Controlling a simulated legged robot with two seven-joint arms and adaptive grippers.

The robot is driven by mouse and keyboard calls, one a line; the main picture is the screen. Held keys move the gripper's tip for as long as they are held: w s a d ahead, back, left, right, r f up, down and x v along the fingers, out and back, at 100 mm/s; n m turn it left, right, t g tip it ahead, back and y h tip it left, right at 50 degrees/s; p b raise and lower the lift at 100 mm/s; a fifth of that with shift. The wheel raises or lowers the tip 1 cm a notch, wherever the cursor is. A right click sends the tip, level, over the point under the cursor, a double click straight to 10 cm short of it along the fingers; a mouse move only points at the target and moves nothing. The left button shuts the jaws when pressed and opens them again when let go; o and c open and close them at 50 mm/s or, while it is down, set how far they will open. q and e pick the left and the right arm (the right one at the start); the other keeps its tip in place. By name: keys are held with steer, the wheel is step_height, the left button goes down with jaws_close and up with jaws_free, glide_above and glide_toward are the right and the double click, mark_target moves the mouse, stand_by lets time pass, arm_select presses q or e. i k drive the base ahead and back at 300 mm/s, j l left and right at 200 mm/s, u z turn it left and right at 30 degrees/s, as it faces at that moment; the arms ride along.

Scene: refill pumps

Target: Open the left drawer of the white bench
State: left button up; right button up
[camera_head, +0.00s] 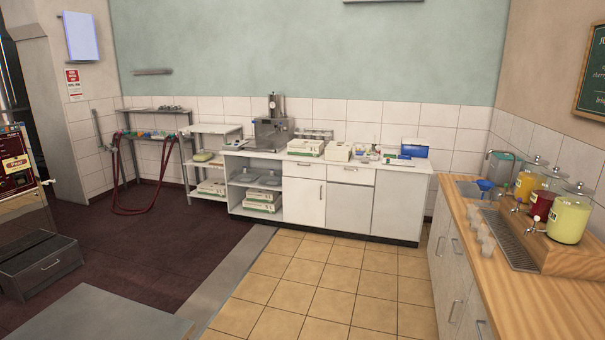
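The white bench (380,208) stands against the far tiled wall, across the room from me. It has two drawers side by side under its worktop, with doors below. The left drawer (303,170) looks shut, and so does the right drawer (351,175). Open shelves with boxes fill the bench's left end. Neither of my grippers is in view.
A tan tiled floor (325,277) lies clear in front of the bench. A wooden counter (535,300) with drink dispensers runs along the right. A grey flat top (95,318) is at the lower left, near a dark low box (40,265). Shelving stands left of the bench.

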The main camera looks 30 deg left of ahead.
mark_target(292, 169)
steer(key=i+j+u, duration=0.2)
steer(key=i, duration=0.2)
steer(key=i+j+u, duration=0.25)
steer(key=i+u, duration=0.4)
steer(key=i, duration=4.15)
